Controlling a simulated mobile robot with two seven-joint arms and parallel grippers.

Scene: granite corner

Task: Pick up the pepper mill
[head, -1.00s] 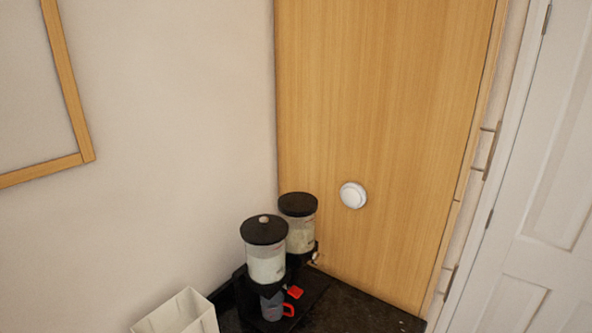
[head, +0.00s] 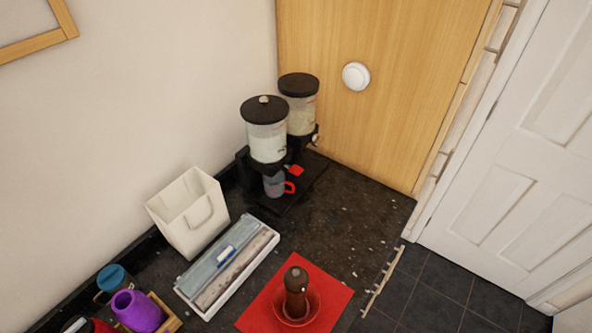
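The pepper mill (head: 296,290) is dark brown with a rounded top. It stands upright in or behind a small red bowl (head: 312,308); I cannot tell which from this angle. The bowl is on a red mat (head: 256,317) at the bottom middle of the head view, near the counter's edge. Neither of my grippers shows in the head view.
A dispenser with two jars (head: 267,140) stands in the back corner of the dark counter (head: 345,210). A purple cup (head: 138,311) is at lower left. Counter right of the dispenser is clear.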

